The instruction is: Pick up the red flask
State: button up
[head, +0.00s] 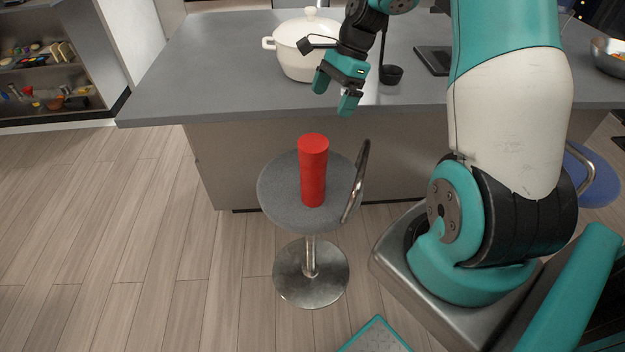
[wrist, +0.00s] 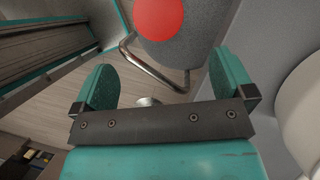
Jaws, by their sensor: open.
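The red flask (head: 313,172) stands upright on the round grey seat of a stool (head: 277,193) in the head view. In the wrist view its round red top (wrist: 160,15) shows at the upper edge, partly cut off by the frame. My gripper (head: 335,92) is open and empty, above the counter's front edge, higher than the flask and a little to its right. In the wrist view the two teal fingers (wrist: 165,82) are spread wide, with the flask beyond them and apart from them.
A curved metal rail (head: 357,182) rises at the stool's right side. Behind is a grey counter (head: 190,75) with a white lidded pot (head: 297,62), a black ladle (head: 391,75) and a metal bowl (head: 608,55). Wooden floor (head: 120,220) lies clear to the left.

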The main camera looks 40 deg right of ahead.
aim_at(314, 142)
jog(key=p+x, duration=0.1)
jog(key=x, duration=1.3)
jog(key=shift+s+a+f, duration=0.1)
jog(key=shift+a+f, duration=0.05)
jog(key=shift+f, duration=0.1)
jog(key=c, duration=1.3)
